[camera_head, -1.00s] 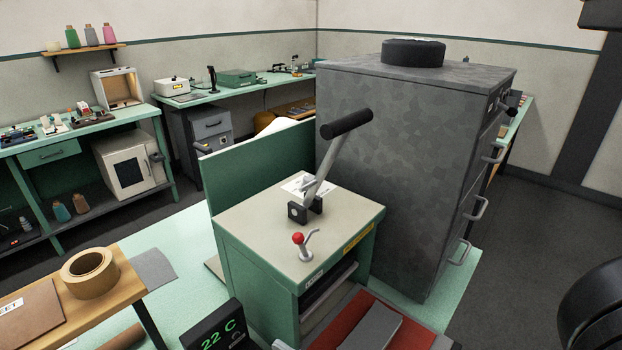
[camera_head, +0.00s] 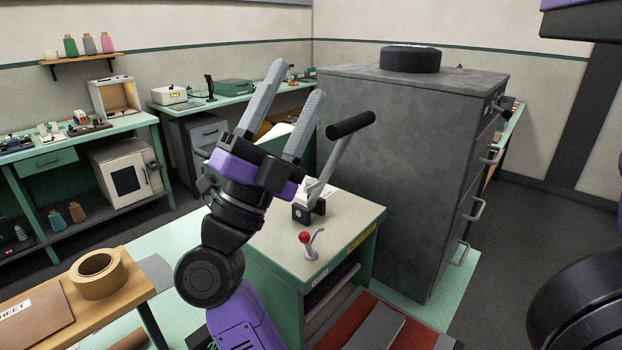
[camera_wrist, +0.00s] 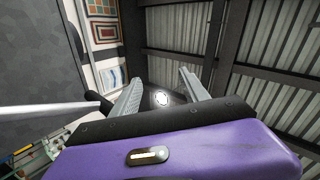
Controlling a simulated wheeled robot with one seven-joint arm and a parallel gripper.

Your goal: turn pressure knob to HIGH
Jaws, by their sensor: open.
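I cannot pick out a knob marked for pressure or the word HIGH in either view. My gripper (camera_head: 296,82) is open and empty, its two grey fingers pointing up in the head view. It is raised in front of the green-sided bench (camera_head: 345,218). In the wrist view my gripper (camera_wrist: 160,76) shows its fingers spread, with only the ceiling and a round lamp between them. The bench carries a tall lever with a black grip (camera_head: 351,125) and a small lever with a red ball (camera_head: 305,237). My gripper hides part of the bench's left side.
A tall grey cabinet (camera_head: 400,150) with drawer handles stands right of the bench, a black disc (camera_head: 410,60) on its top. A tape roll (camera_head: 98,274) lies on a wooden table at lower left. Workbenches line the back wall. Open floor (camera_head: 530,235) shows at right.

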